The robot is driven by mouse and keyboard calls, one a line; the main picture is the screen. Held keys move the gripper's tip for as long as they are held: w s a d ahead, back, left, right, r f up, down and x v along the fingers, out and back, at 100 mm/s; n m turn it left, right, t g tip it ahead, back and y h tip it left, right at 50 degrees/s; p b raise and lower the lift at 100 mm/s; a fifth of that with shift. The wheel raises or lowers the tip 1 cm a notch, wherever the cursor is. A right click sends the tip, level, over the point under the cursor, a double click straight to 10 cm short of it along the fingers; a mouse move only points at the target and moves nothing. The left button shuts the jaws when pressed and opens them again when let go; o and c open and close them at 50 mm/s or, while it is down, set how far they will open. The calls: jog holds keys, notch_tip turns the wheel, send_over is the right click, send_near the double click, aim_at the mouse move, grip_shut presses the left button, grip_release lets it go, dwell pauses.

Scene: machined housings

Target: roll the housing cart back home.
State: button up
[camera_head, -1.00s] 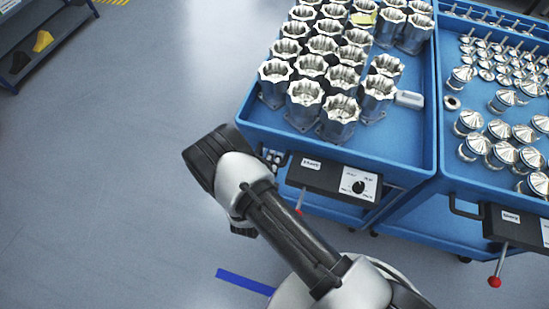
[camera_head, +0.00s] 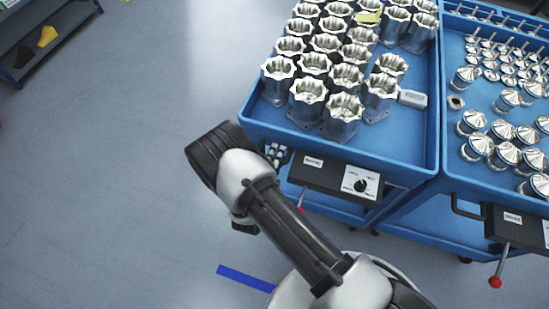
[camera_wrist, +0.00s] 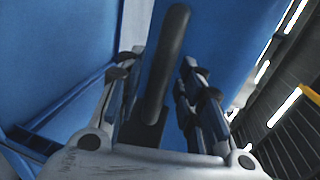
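The blue housing cart (camera_head: 385,152) stands right of centre in the head view, loaded with several silver, scalloped-mouth housings (camera_head: 307,103). Its front carries a black panel (camera_head: 336,178) with a dial and a red-tipped lever (camera_head: 300,200). My gripper (camera_head: 277,154) is at the left end of this panel, by the cart's handle; my wrist partly hides the area. In the wrist view, the black handle bar (camera_wrist: 168,62) stands between the two fingers of my gripper (camera_wrist: 158,85). The fingers look apart, with gaps beside the bar; no firm grip shows.
A second blue cart (camera_head: 460,190) with silver cone-topped parts stands close on the right. A dark shelf (camera_head: 50,45) is at the far left. Grey floor is clear on the left. A blue floor stripe (camera_head: 246,279) lies near my arm.

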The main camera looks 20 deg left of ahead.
jog(key=v, duration=1.2)
jog(key=shift+r, duration=0.1)
